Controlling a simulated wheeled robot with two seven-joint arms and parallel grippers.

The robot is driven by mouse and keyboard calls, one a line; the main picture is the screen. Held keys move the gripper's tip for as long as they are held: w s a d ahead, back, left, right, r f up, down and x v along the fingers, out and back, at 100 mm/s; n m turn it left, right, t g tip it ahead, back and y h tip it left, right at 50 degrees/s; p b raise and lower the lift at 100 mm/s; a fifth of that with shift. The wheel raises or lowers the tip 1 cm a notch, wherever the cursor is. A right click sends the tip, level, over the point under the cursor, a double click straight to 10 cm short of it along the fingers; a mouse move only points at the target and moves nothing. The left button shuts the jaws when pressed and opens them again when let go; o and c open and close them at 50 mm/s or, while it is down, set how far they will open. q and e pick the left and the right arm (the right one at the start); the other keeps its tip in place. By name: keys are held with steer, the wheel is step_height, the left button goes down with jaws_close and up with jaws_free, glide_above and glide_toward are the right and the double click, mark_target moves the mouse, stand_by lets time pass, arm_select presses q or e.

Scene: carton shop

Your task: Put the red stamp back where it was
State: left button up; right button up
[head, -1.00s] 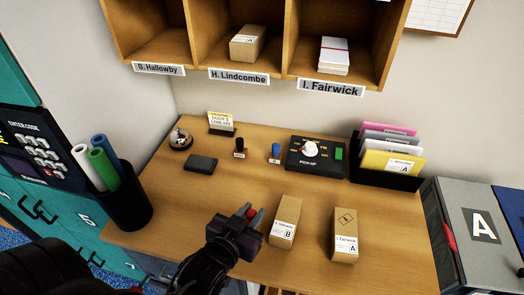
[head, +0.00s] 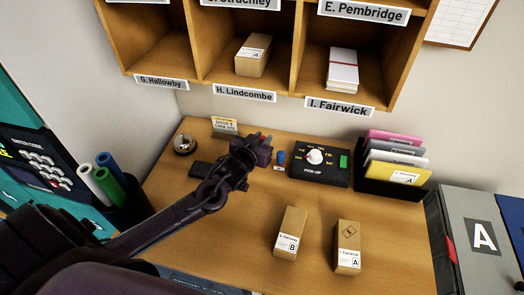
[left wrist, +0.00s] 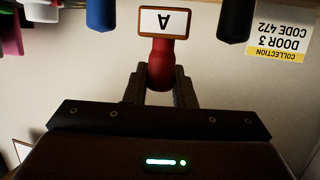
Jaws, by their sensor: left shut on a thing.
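My left gripper (head: 264,139) is shut on the red stamp, at the back of the desk near the stamp row. In the left wrist view the red stamp (left wrist: 161,62) sits between the two fingertips, held by its handle, with its "A" label (left wrist: 162,22) showing. That view shows a blue stamp (left wrist: 101,14) and a black stamp (left wrist: 235,20) on either side of it, apart from it. In the head view the blue stamp (head: 281,159) stands just right of my gripper; the black stamp is mostly hidden behind it. Whether the red stamp touches the desk I cannot tell. My right gripper is out of view.
A pick-up dial box (head: 318,180) stands right of the blue stamp, with a folder rack (head: 376,184) beyond it. A bell (head: 184,144) and a yellow-and-white collection sign (head: 225,126) stand at the back left. Two cartons (head: 291,228) (head: 348,245) stand near the front.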

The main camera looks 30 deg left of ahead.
arm_select(q)
steer(key=shift+f, duration=0.35)
step_height(320, 180, down, 3)
steer(key=shift+s+d+f+p, duration=0.1)
steer(key=shift+d+f+p, duration=0.05)
steer(key=shift+p, duration=0.3)
steer(key=shift+f, duration=0.45)
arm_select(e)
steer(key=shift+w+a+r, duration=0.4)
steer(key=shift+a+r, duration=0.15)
arm_select(q)
steer(key=shift+f, duration=0.1)
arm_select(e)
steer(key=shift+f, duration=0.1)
arm_select(q)
steer(key=o, duration=0.8)
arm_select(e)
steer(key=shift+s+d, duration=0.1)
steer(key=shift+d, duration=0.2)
